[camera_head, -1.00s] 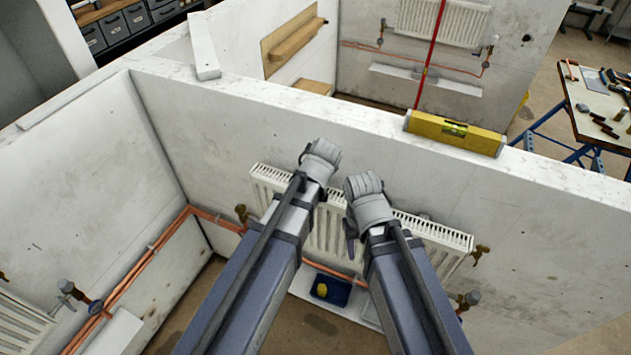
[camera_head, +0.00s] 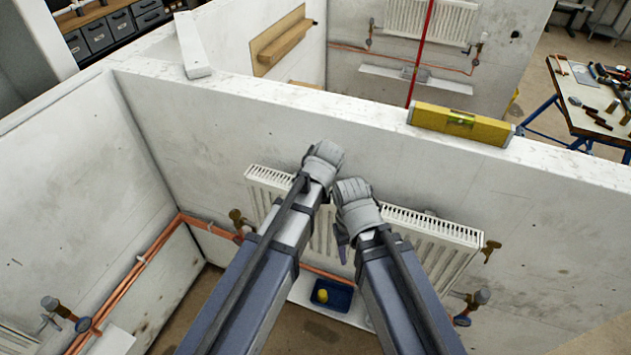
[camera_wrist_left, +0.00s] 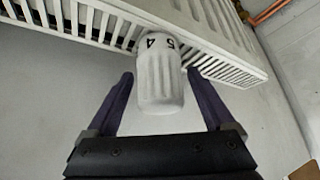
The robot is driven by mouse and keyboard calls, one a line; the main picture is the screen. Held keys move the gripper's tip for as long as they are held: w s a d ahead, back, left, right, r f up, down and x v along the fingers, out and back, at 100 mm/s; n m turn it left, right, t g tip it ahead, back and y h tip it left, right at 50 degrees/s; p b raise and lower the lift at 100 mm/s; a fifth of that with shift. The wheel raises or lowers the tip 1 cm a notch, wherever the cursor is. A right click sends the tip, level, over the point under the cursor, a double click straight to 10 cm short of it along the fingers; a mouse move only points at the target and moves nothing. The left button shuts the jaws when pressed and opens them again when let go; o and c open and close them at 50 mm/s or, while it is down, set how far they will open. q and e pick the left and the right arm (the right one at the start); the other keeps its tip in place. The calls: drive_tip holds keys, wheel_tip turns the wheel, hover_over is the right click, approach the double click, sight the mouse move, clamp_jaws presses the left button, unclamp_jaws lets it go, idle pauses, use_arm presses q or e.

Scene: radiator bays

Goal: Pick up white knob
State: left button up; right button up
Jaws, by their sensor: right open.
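The white knob (camera_wrist_left: 160,72), ribbed and marked with the numbers 5 and 4, shows in the left wrist view, in front of a white slatted radiator. My left gripper (camera_wrist_left: 161,78) has one purple finger on each side of it, with a narrow gap showing on both sides, so it is open around the knob. In the head view my left arm's wrist hides the left gripper and that knob. My right gripper (camera_head: 342,248) shows only in part below its grey wrist, near the middle of the radiator (camera_head: 432,226); it is open.
A white partition wall stands in front of me, with a yellow spirit level (camera_head: 461,124) on its top. Copper pipes (camera_head: 140,268) run along the left wall. A blue tray (camera_head: 345,304) with a yellow thing lies below the radiator. Brass-coloured valves (camera_head: 490,251) stick out at the radiator's ends.

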use_arm(q)
drive_tip(key=shift+c, duration=0.7)
drive_tip(key=shift+w+a, duration=0.1)
drive_tip(key=c, duration=1.2)
clamp_jaws()
